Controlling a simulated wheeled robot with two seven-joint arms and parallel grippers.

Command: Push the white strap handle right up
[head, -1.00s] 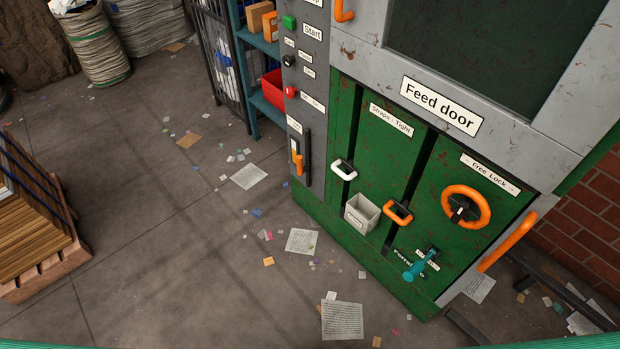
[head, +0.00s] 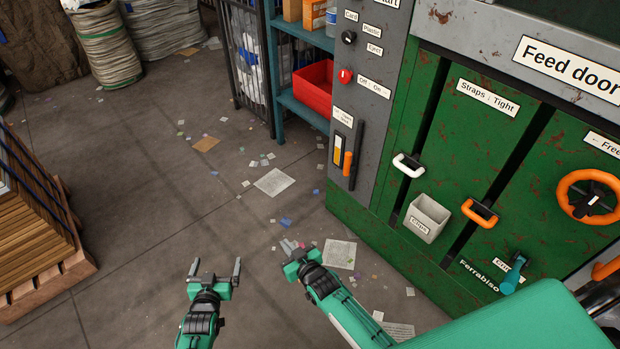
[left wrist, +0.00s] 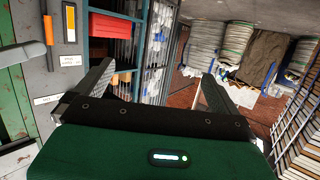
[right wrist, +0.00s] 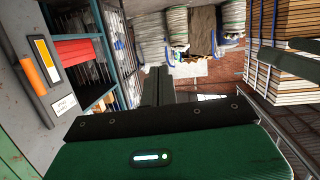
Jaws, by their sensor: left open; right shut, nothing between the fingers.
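The white strap handle (head: 409,165) sits on the green press front, at the left dark slot, well below the slot's upper end. A label reading "Straps: Tight" (head: 487,97) is to its upper right. My left gripper (head: 216,267) is open and empty over the floor, left of the press and well away from the handle. My right gripper (head: 290,247) is shut and empty, nearer the press but still apart from the handle. Its closed fingers also show in the right wrist view (right wrist: 156,86). Neither wrist view shows the handle.
A grey clips bin (head: 425,218) hangs just below the white handle. An orange handle (head: 480,213) is at the second slot. An orange handwheel (head: 588,197) and a teal crank (head: 511,278) are further right. A blue shelf with a red box (head: 314,92) stands left of the press.

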